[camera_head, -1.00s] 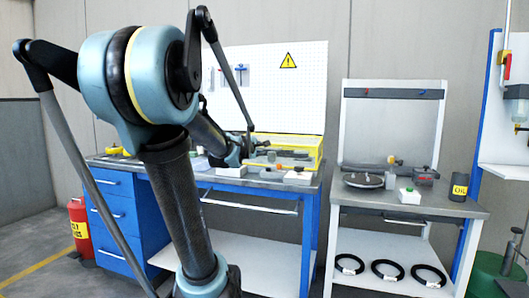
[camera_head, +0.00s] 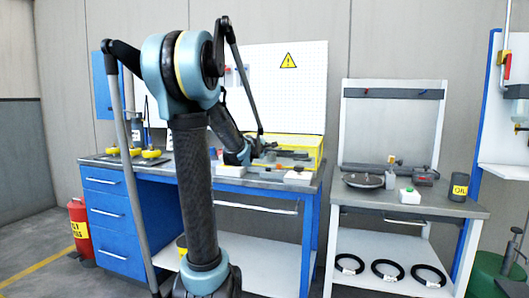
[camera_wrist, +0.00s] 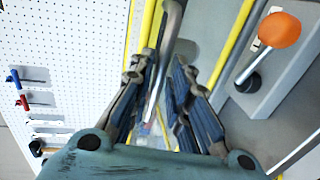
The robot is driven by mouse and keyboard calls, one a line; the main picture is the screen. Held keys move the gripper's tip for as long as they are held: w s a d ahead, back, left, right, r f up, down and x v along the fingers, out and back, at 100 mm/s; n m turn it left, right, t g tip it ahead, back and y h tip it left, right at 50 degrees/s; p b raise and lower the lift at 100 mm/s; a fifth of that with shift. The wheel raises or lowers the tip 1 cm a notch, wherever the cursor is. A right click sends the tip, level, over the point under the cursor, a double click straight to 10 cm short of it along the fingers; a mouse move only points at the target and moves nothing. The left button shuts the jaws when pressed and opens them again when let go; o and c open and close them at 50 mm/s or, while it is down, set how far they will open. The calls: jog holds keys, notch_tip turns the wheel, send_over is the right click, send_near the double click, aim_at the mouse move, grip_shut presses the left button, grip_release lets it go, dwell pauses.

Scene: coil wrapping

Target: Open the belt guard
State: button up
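The belt guard (camera_head: 317,153) is a yellow-framed, see-through box on the blue workbench, right of my gripper in the head view. In the wrist view its yellow edges (camera_wrist: 232,42) run away from me on both sides of a grey bar (camera_wrist: 169,35), which looks like a handle. My gripper (camera_wrist: 160,64) is open, with the bar between its two fingers. I cannot tell whether either finger touches the bar. In the head view, my arm and gripper body hide the fingertips and the guard's left part.
An orange-knobbed lever (camera_wrist: 280,30) stands on a grey block right of the fingers in the wrist view. The white pegboard (camera_wrist: 62,50) with hung tools is at left. A second bench (camera_head: 440,207) with a dish and oil can stands to the right.

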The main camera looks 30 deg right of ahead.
jog(key=shift+w+d+f, duration=0.1)
jog(key=shift+w+d, duration=0.25)
jog(key=shift+d, duration=0.05)
grip_shut()
